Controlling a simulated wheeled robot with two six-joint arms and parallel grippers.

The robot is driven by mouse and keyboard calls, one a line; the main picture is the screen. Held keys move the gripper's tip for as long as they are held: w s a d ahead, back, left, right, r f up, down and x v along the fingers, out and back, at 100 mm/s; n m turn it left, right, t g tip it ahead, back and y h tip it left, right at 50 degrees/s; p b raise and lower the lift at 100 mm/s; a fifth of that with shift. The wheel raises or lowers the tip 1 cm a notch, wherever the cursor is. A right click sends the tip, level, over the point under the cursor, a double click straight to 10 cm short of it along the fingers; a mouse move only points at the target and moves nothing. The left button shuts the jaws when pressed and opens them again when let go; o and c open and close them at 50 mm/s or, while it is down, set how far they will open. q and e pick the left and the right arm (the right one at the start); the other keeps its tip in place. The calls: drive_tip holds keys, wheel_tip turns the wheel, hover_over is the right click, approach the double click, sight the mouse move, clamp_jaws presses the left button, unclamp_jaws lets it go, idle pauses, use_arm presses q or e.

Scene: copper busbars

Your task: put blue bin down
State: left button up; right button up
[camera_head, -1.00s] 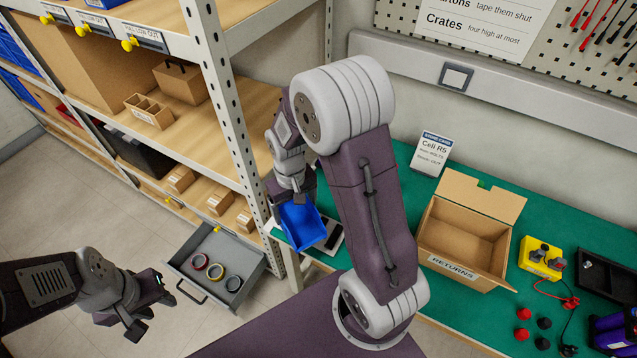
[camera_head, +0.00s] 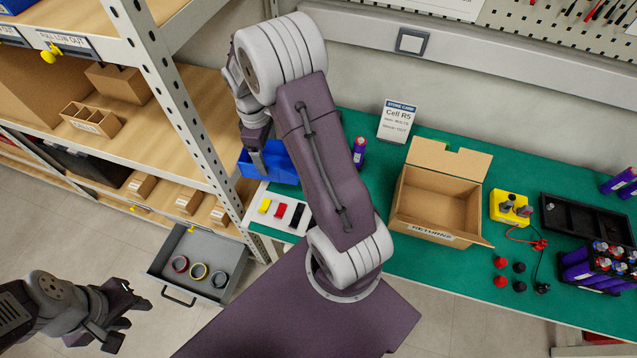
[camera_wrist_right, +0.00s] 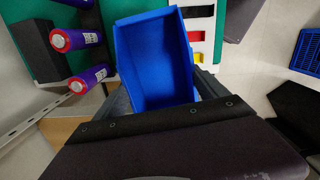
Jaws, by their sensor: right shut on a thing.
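The blue bin (camera_head: 283,167) is at the left end of the green bench, behind the white tray (camera_head: 272,219), partly hidden by my right arm. In the right wrist view the bin (camera_wrist_right: 155,60) looks empty inside. My right gripper (camera_head: 256,158) is shut on the bin's near wall; its fingers (camera_wrist_right: 190,92) show beside the bin in the wrist view. I cannot tell whether the bin's base touches the bench. My left gripper (camera_head: 137,312) is open and empty, low over the floor at the left.
The white tray has yellow, red and black pieces in slots. A cardboard returns box (camera_head: 440,199) is further right on the bench (camera_head: 375,165). A shelf upright (camera_head: 170,95) and open grey drawer (camera_head: 200,264) are at left.

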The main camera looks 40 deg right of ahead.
drive_tip(key=shift+m, duration=0.8)
drive_tip(key=d, duration=0.2)
drive_tip(key=s+d, duration=0.1)
drive_tip(key=d, duration=0.2)
drive_tip(key=shift+d+p, duration=0.25)
drive_tip(key=shift+p, duration=0.05)
wheel_tip(320, 180, down, 10)
drive_tip(key=shift+b, duration=0.3)
drive_tip(key=shift+f, duration=0.15)
drive_tip(key=o, duration=1.9)
drive_tip(key=r, duration=1.2)
drive_tip(key=shift+w+a+r+p, duration=0.2)
drive_tip(key=shift+w+a+p, duration=0.05)
drive_tip(key=shift+w+p, duration=0.1)
drive_tip(key=s+a+m, duration=0.2)
drive_tip(key=s+a, duration=0.2)
drive_tip(key=a, duration=0.1)
drive_tip(key=s+a+m+t, duration=0.1)
drive_tip(key=s+a, duration=0.3)
drive_tip(key=a, duration=0.1)
drive_tip(key=s+a+r+m, duration=0.1)
drive_tip(key=s+a+m, duration=0.1)
drive_tip(key=s+a, duration=0.2)
drive_tip(key=shift+s+a+m+t+y, duration=0.3)
drive_tip(key=shift+s+a, duration=0.05)
drive_tip(key=shift+a, duration=0.1)
